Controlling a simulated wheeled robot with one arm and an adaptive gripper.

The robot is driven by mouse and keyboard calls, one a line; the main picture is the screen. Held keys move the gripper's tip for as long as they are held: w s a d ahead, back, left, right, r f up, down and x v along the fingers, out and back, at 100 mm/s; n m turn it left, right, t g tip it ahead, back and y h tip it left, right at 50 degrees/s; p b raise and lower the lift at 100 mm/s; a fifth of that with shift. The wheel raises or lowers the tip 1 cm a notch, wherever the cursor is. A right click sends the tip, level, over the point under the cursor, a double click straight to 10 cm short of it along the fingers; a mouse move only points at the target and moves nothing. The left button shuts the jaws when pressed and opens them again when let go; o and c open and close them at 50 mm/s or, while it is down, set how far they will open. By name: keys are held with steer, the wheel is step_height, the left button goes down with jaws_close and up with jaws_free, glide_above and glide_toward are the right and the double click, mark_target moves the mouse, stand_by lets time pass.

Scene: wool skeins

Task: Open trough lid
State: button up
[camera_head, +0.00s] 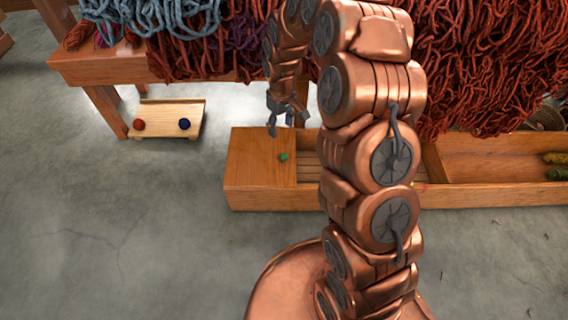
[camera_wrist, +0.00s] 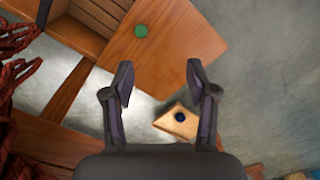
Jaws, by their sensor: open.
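The long wooden trough (camera_head: 480,194) lies on the floor across the middle and right of the head view. A flat wooden lid (camera_head: 258,170) covers its left end, with a small round green knob (camera_head: 283,157) near the lid's right side. In the wrist view the lid (camera_wrist: 180,42) and green knob (camera_wrist: 140,31) lie beyond my fingertips, the knob slightly left of the midline. My gripper (camera_head: 287,122) is open and empty, above and behind the knob in the head view; in the wrist view its fingers (camera_wrist: 158,76) are apart and clear of the knob. My arm hides part of the trough's middle.
A small wooden tray (camera_head: 158,104) with a red ball (camera_head: 138,124) and a blue ball (camera_head: 184,124) stands at left. A wooden table (camera_head: 100,68) heaped with rust-red wool (camera_head: 480,60) stands behind the trough. Open floor lies in front.

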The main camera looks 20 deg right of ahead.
steer(key=b, duration=0.5)
glide_above(284, 156)
step_height(284, 156, down, 14)
steer(key=shift+w+r, duration=0.1)
steer(key=shift+f+b, duration=1.3)
steer(key=shift+f, duration=2.5)
steer(key=shift+c, duration=0.2)
jaws_close()
